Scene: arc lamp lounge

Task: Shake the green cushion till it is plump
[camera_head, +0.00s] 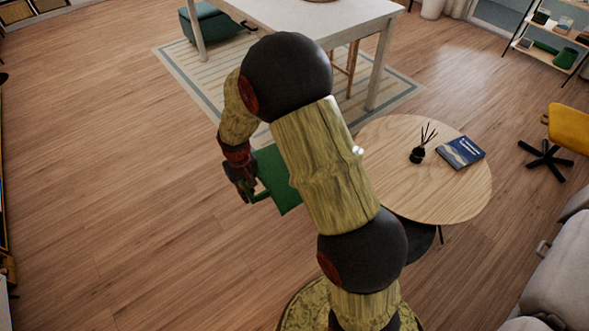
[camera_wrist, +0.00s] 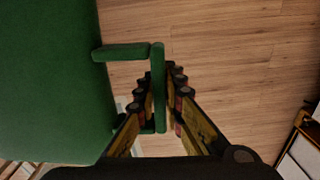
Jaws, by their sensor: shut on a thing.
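The green cushion (camera_head: 283,179) shows partly behind my arm in the head view, off the floor beside the round table. In the wrist view the cushion (camera_wrist: 45,75) fills the left side, with a green handle-like loop standing out from its edge. My gripper (camera_wrist: 162,92) is shut on the upright bar of that loop, with a finger on each side of it. In the head view my gripper (camera_head: 247,190) is at the cushion's left edge. My arm hides the right part of the cushion.
A round wooden table (camera_head: 455,200) stands to the right, with a black reed diffuser (camera_head: 417,155) and a blue book (camera_head: 460,152) on it. A white table (camera_head: 330,15) on a striped rug (camera_head: 190,75) is behind. A grey sofa (camera_head: 560,280) is lower right. The floor at left is clear.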

